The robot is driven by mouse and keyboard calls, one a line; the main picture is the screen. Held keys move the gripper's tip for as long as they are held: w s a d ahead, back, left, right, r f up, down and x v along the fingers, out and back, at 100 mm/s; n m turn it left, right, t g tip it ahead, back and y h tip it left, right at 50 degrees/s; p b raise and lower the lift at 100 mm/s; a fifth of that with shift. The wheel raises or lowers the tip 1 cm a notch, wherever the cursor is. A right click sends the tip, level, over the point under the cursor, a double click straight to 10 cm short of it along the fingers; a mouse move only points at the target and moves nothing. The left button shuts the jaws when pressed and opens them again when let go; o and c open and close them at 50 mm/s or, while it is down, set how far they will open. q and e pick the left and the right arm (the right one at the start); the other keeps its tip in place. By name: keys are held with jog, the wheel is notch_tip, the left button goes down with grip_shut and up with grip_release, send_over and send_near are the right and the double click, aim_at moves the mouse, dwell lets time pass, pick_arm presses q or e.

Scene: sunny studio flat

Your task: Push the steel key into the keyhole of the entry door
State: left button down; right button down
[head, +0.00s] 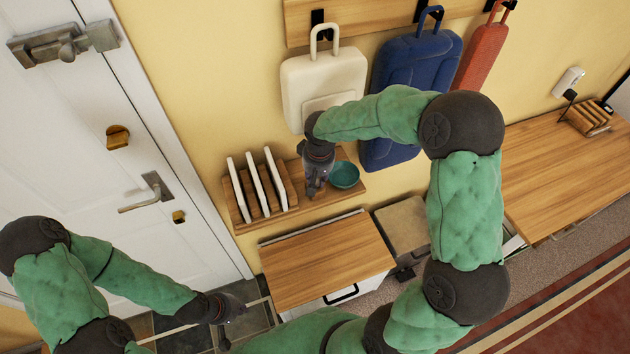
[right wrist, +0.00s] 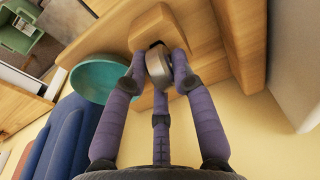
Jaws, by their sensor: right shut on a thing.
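The white entry door (head: 75,150) stands at the left, with a lever handle (head: 148,192). A small brass lock piece (head: 179,217) sits below the handle and a larger brass piece (head: 117,137) above it; the keyhole slot is too small to make out. My right gripper (head: 316,190) is over the wall shelf, between the white boards and the teal bowl. In the right wrist view its fingers are shut on a grey metal piece, seemingly the steel key (right wrist: 158,68), in front of a wooden block (right wrist: 165,28). My left gripper (head: 232,308) is low, empty-looking, near the floor; its jaws are unclear.
The shelf (head: 290,215) holds a rack of white boards (head: 255,187) and the teal bowl (head: 344,175). A white bag (head: 323,85), a blue bag (head: 415,65) and a red one (head: 482,45) hang above. A wooden-topped cabinet (head: 325,262) stands below.

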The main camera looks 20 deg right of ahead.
jog(key=shift+r, duration=0.15)
dwell(0.4)
jog(key=shift+r+p, duration=1.9)
jog(key=shift+r, duration=1)
jog(key=shift+f, duration=0.1)
